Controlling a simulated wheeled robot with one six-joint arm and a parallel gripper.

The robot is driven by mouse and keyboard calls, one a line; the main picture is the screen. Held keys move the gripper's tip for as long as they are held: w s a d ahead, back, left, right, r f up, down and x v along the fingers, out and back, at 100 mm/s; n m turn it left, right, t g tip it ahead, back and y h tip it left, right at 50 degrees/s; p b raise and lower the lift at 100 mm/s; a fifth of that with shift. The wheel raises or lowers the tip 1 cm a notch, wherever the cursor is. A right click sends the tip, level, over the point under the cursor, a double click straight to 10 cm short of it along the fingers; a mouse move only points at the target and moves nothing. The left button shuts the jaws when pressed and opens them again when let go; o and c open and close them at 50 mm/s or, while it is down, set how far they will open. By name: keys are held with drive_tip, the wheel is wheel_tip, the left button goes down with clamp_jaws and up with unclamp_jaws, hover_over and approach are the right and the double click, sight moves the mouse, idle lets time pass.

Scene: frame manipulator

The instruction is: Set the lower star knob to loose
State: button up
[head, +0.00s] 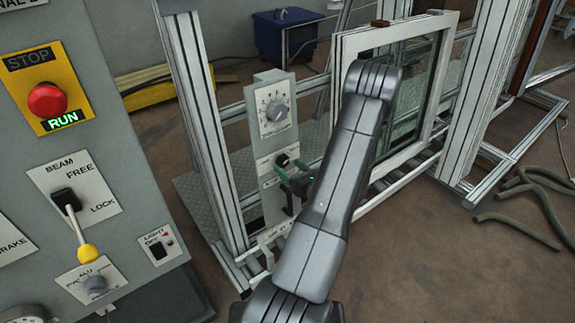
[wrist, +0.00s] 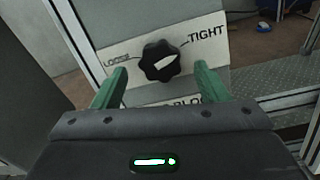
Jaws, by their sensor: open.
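A black star knob (wrist: 161,62) sits on a pale plate between the labels LOOSE at left and TIGHT at right. Its white pointer slants up and right, toward TIGHT. In the head view a black knob (head: 282,160) shows on the grey post, just above my gripper (head: 297,182). In the wrist view the green fingers of my gripper (wrist: 160,76) are apart, one on each side of the knob, with gaps between them and it. Nothing is held. My arm hides part of the post's surroundings in the head view.
A dial (head: 274,110) sits higher on the same post. A white window frame (head: 437,90) stands to the right behind my arm. A grey control panel (head: 130,200) with a red stop button (head: 47,100) fills the left. Hoses (head: 525,200) lie on the floor at right.

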drive_tip(key=shift+x, duration=0.95)
drive_tip(key=shift+w, duration=0.1)
drive_tip(key=shift+c, duration=0.2)
drive_tip(key=c, duration=0.9)
drive_tip(key=shift+c, duration=0.2)
